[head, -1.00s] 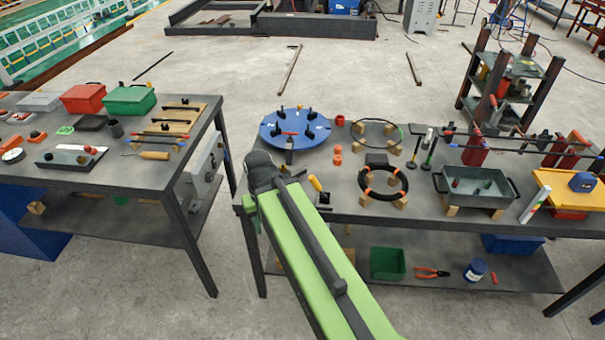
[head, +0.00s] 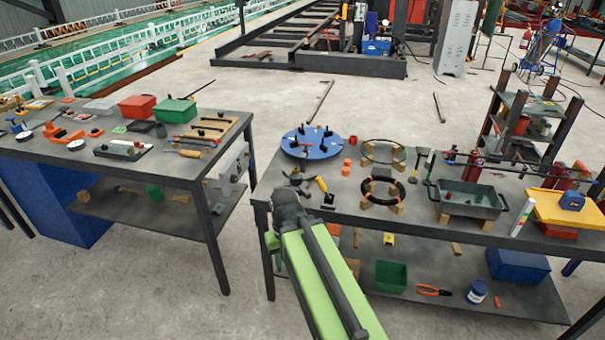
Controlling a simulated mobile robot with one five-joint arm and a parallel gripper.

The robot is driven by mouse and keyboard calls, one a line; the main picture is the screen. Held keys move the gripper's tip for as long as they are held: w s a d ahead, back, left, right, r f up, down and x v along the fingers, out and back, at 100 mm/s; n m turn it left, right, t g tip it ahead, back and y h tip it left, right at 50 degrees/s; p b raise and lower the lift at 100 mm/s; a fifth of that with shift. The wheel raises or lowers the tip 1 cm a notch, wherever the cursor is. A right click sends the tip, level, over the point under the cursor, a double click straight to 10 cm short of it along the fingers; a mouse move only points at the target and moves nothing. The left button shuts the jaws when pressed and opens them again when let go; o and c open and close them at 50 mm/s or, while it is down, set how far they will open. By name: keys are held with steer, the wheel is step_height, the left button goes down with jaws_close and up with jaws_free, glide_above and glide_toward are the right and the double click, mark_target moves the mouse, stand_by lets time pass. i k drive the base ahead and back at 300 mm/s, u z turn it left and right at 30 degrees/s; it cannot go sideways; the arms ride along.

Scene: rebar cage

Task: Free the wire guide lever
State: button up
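A small lever with a yellow handle (head: 322,184) stands tilted near the left front corner of the right-hand table. Its dark base (head: 329,200) sits on the tabletop. I cannot tell what, if anything, holds it. It may be the wire guide lever. My green arm reaches up from the bottom. My dark gripper (head: 301,179) is over the table's left front corner, just left of the yellow handle and seemingly apart from it. Its fingers are too small and dark to tell whether they are open.
A blue round plate (head: 311,142) with black fittings lies behind my gripper. Right of the lever are orange pieces (head: 346,167), a black ring (head: 384,190) on wooden blocks and a grey tray (head: 469,199). A second table (head: 100,165) stands left, across a floor gap.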

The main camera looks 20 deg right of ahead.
mark_target(323, 187)
steer(key=u, duration=0.1)
steer(key=i, duration=0.9)
steer(key=z, duration=0.1)
steer(key=k, duration=1.3)
steer(key=u, duration=0.1)
steer(key=i, duration=0.65)
steer(key=u, duration=0.6)
steer(key=i, duration=0.95)
steer(key=u, duration=0.55)
